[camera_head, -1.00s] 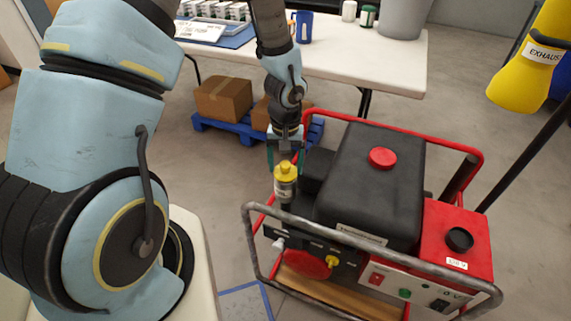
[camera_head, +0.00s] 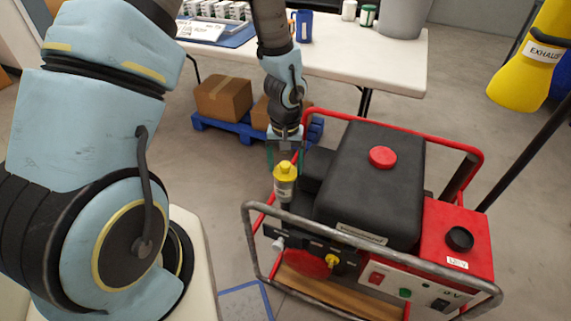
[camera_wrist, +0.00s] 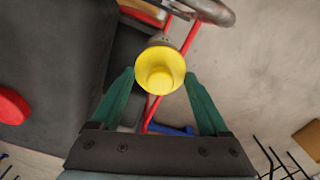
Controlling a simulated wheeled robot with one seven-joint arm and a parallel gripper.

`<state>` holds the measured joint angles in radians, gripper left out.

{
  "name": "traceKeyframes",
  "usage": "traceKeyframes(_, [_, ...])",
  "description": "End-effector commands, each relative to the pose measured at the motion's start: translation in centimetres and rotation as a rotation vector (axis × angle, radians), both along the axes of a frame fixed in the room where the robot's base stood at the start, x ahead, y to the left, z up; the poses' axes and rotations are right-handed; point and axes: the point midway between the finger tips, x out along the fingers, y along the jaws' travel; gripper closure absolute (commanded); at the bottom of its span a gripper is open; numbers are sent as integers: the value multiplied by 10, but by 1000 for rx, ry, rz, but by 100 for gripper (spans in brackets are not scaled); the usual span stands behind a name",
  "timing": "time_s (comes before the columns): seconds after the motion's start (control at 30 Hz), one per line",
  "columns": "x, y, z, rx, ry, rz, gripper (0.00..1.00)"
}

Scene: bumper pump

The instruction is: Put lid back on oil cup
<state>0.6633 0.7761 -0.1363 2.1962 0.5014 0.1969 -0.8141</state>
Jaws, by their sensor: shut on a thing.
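The yellow lid (camera_head: 286,168) is at the top of the oil cup (camera_head: 284,189), a small clear-looking cup with a label on the left front of the red-framed machine. My gripper (camera_head: 284,163) comes down from above and is shut on the lid, with one green finger on each side. In the wrist view, the lid (camera_wrist: 160,68) is between the fingertips of my gripper (camera_wrist: 160,76), seen from above, and hides most of the cup. The lid looks upright and in line with the cup. I cannot tell whether it is fully seated.
The machine's grey front rail (camera_head: 330,235) and red rear rail (camera_head: 400,132) surround the cup area. A black tank (camera_head: 365,195) with a red cap (camera_head: 383,157) stands right of the cup. A yellow exhaust hose (camera_head: 525,75) hangs at right. A white table (camera_head: 385,60) is behind.

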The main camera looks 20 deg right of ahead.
Motion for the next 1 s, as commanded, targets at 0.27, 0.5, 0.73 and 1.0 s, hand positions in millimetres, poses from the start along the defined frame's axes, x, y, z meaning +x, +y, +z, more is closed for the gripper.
traceKeyframes(0.27, [0,0,0,0,0,0,19])
traceKeyframes(0.5, [0,0,0,0,0,0,0])
traceKeyframes(0.73, [0,0,0,0,0,0,0])
traceKeyframes(1.0, [0,0,8,0,-1,0,0])
